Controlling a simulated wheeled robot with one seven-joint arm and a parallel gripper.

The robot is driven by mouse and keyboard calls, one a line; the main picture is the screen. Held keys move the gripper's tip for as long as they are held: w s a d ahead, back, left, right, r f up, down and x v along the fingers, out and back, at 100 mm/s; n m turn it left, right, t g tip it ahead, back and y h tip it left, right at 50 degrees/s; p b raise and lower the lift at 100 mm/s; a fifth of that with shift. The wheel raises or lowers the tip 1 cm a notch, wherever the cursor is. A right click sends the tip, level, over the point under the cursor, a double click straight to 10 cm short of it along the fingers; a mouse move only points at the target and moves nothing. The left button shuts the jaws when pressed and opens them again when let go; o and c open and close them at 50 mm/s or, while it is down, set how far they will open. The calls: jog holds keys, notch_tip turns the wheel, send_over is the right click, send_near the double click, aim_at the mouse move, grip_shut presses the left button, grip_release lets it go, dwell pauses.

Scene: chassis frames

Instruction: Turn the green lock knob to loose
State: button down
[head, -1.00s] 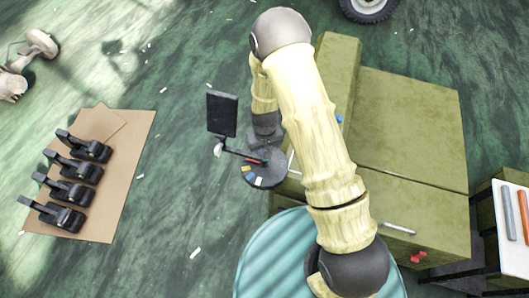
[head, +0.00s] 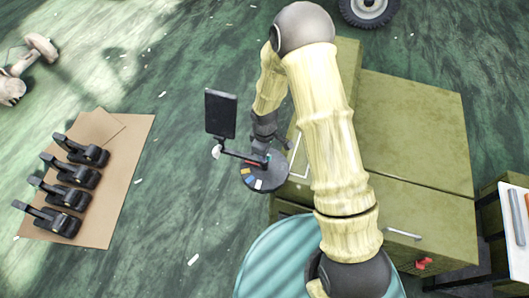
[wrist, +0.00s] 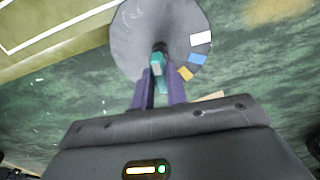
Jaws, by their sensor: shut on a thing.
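The green lock knob (wrist: 157,66) shows as a small teal-green piece between my purple fingers in the wrist view. It stands near the middle of a round grey dial plate (wrist: 132,38). White, blue and yellow patches lie along the plate's edge. In the head view the dial plate (head: 270,182) is at the front left of the olive cabinet. My gripper (wrist: 159,74) is shut on the knob; its fingers hide part of it. In the head view my gripper (head: 262,157) is small and mostly hidden, so the knob's exact angle cannot be told.
A brown board (head: 125,165) with several black clamp-like parts lies on the floor at left. The olive cabinet (head: 410,130) is behind my arm. A teal round surface (head: 265,260) is at the front. A white table (head: 510,215) stands at right.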

jog(key=shift+w+a+r+n, duration=0.1)
jog(key=shift+n, duration=0.3)
jog(key=c, duration=1.4)
grip_release()
notch_tip(320, 180, up, 17)
jog(key=b, duration=0.2)
jog(key=shift+r, duration=0.15)
